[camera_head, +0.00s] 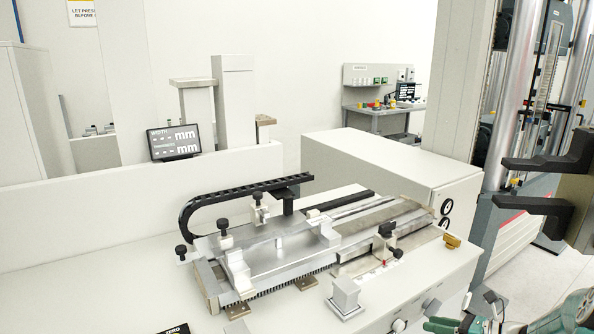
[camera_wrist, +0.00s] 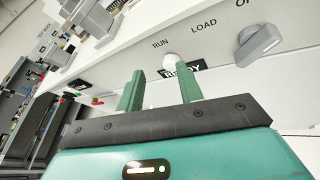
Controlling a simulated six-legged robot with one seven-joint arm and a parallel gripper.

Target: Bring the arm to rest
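My gripper (camera_wrist: 161,76) shows in the wrist view with its two green fingers apart and nothing held between them. Beyond the fingertips is a white panel with a round white knob (camera_wrist: 171,60), a RUN label and a READY label partly hidden by a finger. A grey lever-like knob (camera_wrist: 260,45) sits to the right, near the LOAD label. I cannot tell whether the fingers touch the panel. In the head view, only teal parts of my arm show at the bottom right edge; the fingertips cannot be made out there.
A measuring bench (camera_head: 110,275) carries a metal slide fixture (camera_head: 285,250) with clamps and a black cable chain (camera_head: 245,189). A display (camera_head: 174,143) stands behind it. A white cabinet (camera_head: 385,180) is at centre right. Dark prongs (camera_head: 540,165) and a testing machine's columns (camera_head: 515,90) stand at the right.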

